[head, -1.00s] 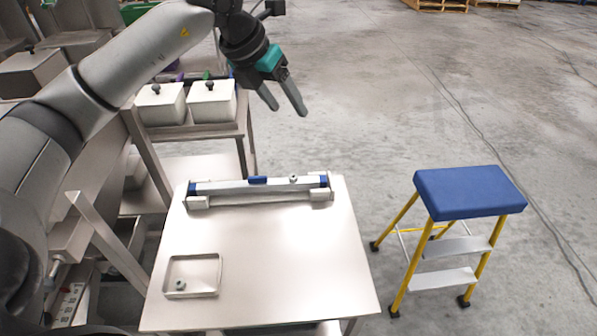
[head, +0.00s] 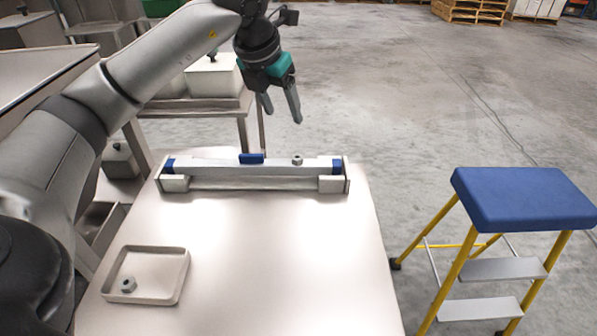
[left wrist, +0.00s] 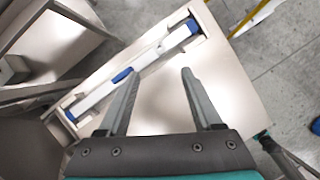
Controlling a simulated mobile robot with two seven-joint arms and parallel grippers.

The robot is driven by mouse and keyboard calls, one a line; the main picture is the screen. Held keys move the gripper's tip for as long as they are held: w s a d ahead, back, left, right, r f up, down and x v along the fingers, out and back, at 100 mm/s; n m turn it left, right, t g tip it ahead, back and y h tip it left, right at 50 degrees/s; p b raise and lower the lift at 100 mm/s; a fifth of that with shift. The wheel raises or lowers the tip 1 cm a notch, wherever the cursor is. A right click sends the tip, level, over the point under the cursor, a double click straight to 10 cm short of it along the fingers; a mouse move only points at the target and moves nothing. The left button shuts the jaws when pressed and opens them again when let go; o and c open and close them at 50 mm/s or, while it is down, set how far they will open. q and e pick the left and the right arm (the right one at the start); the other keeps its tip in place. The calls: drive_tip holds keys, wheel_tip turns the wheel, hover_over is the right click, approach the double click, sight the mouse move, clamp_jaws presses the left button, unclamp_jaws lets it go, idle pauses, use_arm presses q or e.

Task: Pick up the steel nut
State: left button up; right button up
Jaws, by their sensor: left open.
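One steel nut (head: 297,160) sits on top of the long pale bar (head: 215,172), right of its blue middle block. Another steel nut (head: 128,285) lies in the shallow tray (head: 183,275) at the table's front left. My left gripper (head: 283,118) is open and empty, fingers pointing down, above and beyond the bar in the head view. In the left wrist view its two fingers (left wrist: 157,76) are spread apart, with the bar (left wrist: 110,88) running diagonally past them. Neither nut is between the fingers.
The metal table (head: 270,260) is bare between tray and bar. A blue-topped step stool (head: 525,197) with yellow legs stands to the right. A side bench with a lidded white box (head: 212,78) is behind at left. Pallets (head: 475,8) lie far back on open floor.

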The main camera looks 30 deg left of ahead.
use_arm(q)
drive_tip(key=b+x, duration=0.1)
drive_tip(key=x, duration=0.3)
drive_tip(key=b, duration=0.2)
hover_over(298, 157)
drive_tip(key=s, duration=0.2)
wheel_tip(298, 157, down, 6)
drive_tip(key=shift+s+b+x, duration=0.15)
drive_tip(key=shift+b+x, duration=0.15)
drive_tip(key=shift+x, duration=0.55)
drive_tip(key=shift+s+b+x, duration=0.2)
drive_tip(key=shift+b+x, duration=0.05)
drive_tip(key=shift+x, duration=1.45)
use_arm(e)
drive_tip(key=w+a+r, duration=0.1)
drive_tip(key=w+a, duration=0.3)
drive_tip(key=w, duration=0.4)
drive_tip(key=shift+a+r, duration=0.25)
drive_tip(key=shift+r, duration=0.15)
drive_tip(key=shift+w, duration=0.1)
use_arm(q)
clamp_jaws()
